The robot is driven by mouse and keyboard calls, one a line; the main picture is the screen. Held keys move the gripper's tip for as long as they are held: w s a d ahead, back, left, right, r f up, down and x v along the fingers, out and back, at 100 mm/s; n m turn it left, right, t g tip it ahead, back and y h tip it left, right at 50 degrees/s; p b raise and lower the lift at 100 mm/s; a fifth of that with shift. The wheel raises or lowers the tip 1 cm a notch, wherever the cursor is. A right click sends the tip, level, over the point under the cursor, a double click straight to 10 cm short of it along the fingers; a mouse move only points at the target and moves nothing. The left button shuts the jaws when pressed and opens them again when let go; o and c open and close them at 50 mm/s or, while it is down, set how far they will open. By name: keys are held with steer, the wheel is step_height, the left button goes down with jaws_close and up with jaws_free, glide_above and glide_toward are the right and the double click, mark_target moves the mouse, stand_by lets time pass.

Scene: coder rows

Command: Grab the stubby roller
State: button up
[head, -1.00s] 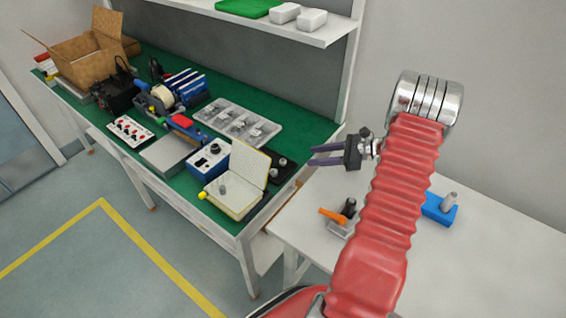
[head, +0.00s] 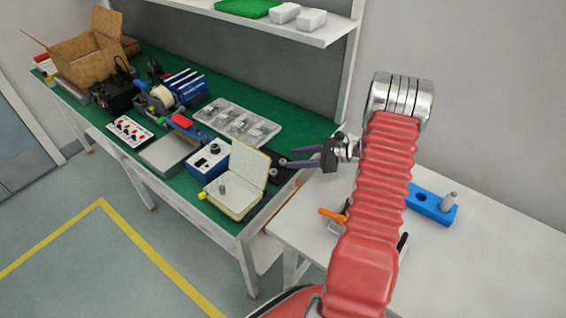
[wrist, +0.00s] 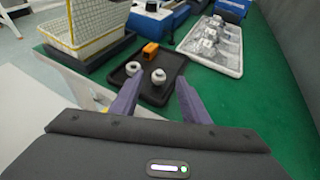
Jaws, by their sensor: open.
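Two short grey metal pieces lie on a black tray at the bench's near right corner. In the wrist view they are the left piece (wrist: 133,69) and the right piece (wrist: 159,76); both are short and round, and I cannot tell which one is the stubby roller. The black tray (wrist: 176,64) also holds an orange block (wrist: 150,50). My gripper (wrist: 158,88) is open and empty, its fingertips pointing toward the tray, with both pieces showing around the gap. In the head view my gripper (head: 290,157) is beside the tray's right part.
A yellow-edged open case (head: 243,183) stands left of the tray, with a grey cylinder on it. A clear compartment box (head: 237,124) lies behind. A blue block (head: 431,207) with an upright grey pin sits on the white table (head: 500,240).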

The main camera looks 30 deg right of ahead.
mark_target(285, 160)
steer(key=shift+x, duration=1.9)
steer(key=shift+c, duration=0.5)
jaws_close()
step_height(285, 160, up, 10)
steer(key=shift+s, duration=0.15)
